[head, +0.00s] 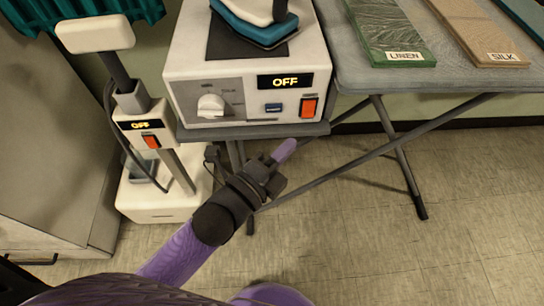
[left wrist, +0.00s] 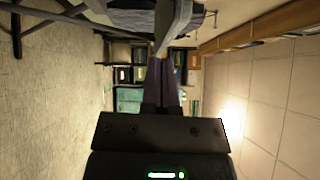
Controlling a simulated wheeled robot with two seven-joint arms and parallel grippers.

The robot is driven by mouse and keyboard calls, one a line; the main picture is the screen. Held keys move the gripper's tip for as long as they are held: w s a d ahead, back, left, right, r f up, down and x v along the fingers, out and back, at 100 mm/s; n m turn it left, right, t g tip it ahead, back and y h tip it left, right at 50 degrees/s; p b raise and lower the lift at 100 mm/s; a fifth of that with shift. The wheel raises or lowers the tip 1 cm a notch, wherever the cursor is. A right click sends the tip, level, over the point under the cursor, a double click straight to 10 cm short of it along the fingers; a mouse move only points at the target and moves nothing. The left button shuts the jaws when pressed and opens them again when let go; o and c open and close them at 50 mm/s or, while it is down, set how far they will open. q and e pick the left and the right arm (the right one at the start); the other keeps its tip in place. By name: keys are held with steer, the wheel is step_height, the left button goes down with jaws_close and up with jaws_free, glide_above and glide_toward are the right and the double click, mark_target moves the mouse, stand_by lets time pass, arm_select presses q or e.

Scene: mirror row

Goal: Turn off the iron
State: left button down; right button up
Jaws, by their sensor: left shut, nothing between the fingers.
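The iron (head: 262,22), blue and white, rests on a dark pad on top of a white base unit (head: 190,62). The unit's front has a dial (head: 210,106), a display reading OFF (head: 285,81), a small dark blue button (head: 273,108) and an orange-red rocker switch (head: 308,107). My left gripper (head: 285,150) is shut and empty. Its purple fingertips are below the unit's front edge, a little left of and below the rocker switch, apart from it in the picture. In the left wrist view the shut fingers (left wrist: 164,80) point away from the camera. My right gripper is not in view.
A white upright appliance (head: 140,124) with its own OFF display and orange switch stands left of the unit. An ironing board (head: 350,70) with green LINEN (head: 388,30) and tan SILK (head: 485,30) pieces is at right. The floor in front is clear.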

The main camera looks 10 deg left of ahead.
arm_select(q)
steer(key=v, duration=0.3)
steer(key=shift+s+a+r+p, duration=0.15)
steer(key=shift+s+r+p, duration=0.05)
steer(key=shift+r+p, duration=0.1)
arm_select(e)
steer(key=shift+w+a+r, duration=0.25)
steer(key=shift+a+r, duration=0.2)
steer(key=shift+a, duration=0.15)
arm_select(q)
steer(key=shift+f, duration=0.15)
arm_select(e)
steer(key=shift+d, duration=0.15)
